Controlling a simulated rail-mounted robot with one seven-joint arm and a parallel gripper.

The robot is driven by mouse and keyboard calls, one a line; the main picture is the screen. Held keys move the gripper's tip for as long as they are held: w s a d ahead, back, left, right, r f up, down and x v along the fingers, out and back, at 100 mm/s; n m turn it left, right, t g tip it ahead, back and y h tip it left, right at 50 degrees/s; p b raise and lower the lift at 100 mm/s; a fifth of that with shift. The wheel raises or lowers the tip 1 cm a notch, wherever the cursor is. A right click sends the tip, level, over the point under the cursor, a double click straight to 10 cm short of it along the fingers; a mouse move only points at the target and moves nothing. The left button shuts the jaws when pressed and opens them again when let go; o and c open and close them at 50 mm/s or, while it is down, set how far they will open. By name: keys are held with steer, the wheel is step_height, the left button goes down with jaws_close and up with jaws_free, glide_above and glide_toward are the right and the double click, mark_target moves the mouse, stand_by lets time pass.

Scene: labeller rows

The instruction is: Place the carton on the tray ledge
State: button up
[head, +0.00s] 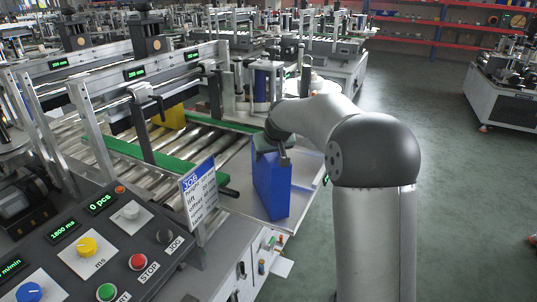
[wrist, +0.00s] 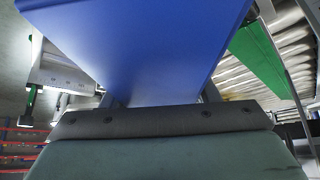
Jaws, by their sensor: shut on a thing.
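The carton (head: 270,186) is a tall blue box, held upright under my gripper (head: 272,146) in the head view. In the wrist view the blue carton (wrist: 150,45) fills the upper middle, between the two fingers of my gripper (wrist: 158,103). My gripper is shut on its top end. The tray ledge (head: 245,180) is a grey flat shelf on the right side of the labeller, beside and behind the carton. Whether the carton's bottom touches the ledge is hidden from these angles.
The roller conveyor (head: 165,150) with green guide rails (head: 150,157) lies left of the carton. A sign card (head: 198,193) stands just left of it, and a control panel (head: 110,245) with buttons is in front. Open floor (head: 450,160) lies at right.

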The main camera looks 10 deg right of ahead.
steer(key=shift+f, duration=0.15)
steer(key=shift+f, duration=0.15)
steer(key=o, duration=1.5)
steer(key=b+v, duration=0.1)
steer(key=v, duration=1.1)
steer(key=shift+r, duration=0.3)
steer(key=s+f+g, duration=0.2)
steer(key=s+f, duration=0.4)
steer(key=s, duration=0.6)
steer(key=s+a+f+m+g, duration=0.1)
steer(key=s+f, duration=0.5)
steer(key=s, duration=0.6)
steer(key=s+f+g, duration=0.3)
steer(key=s+f, duration=0.3)
steer(key=s, duration=0.7)
steer(key=shift+a+h, duration=0.3)
steer(key=shift+h, duration=0.1)
